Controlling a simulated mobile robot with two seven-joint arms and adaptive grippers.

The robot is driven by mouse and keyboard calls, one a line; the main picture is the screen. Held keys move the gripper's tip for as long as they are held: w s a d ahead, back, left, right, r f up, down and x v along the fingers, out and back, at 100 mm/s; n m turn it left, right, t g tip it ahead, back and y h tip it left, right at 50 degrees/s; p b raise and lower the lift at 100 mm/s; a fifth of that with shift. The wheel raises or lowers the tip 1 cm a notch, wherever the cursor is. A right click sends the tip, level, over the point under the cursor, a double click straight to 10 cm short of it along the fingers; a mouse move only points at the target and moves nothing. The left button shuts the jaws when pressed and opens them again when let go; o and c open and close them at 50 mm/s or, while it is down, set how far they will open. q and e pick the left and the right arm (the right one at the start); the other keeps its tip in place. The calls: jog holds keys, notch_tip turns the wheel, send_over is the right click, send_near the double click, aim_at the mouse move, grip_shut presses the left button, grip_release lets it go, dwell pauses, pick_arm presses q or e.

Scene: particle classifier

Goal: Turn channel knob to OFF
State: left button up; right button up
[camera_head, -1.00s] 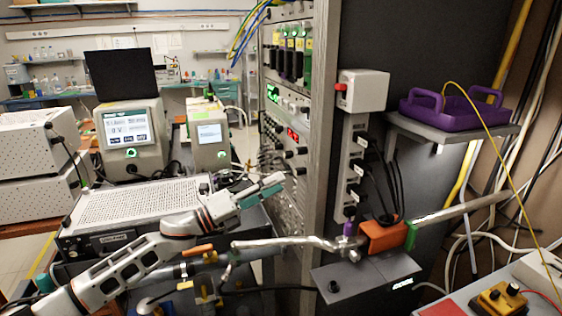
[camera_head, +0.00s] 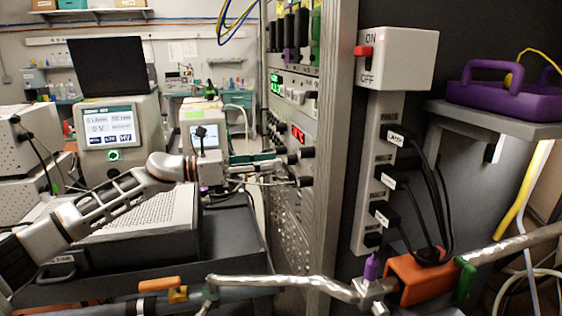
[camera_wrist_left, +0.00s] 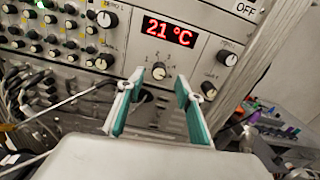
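In the left wrist view, a panel with a red "21 °C" display (camera_wrist_left: 169,32) has a small round knob (camera_wrist_left: 159,70) below it, with numbers around it. I take this for the channel knob, but its lettering is too small to read. My left gripper (camera_wrist_left: 160,79) is open and empty. Its teal fingers point at the panel, with the knob in the gap between their tips; I see no contact. In the head view the left gripper (camera_head: 284,164) is at the rack front, near black knobs below the red display (camera_head: 298,134). My right gripper is not in view.
An "OFF" label (camera_wrist_left: 245,9) is at the panel's upper right. More knobs (camera_wrist_left: 227,57) and cables (camera_wrist_left: 20,95) are close by. In the head view, a power strip (camera_head: 378,175), a red ON/OFF switch (camera_head: 363,51) and a purple tray (camera_head: 500,92) are at the right.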

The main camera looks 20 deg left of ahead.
aim_at(292, 160)
pick_arm(q)
jog(key=x, duration=0.3)
jog(key=shift+w+d+f, duration=0.15)
jog(key=shift+w+d, duration=0.05)
grip_shut()
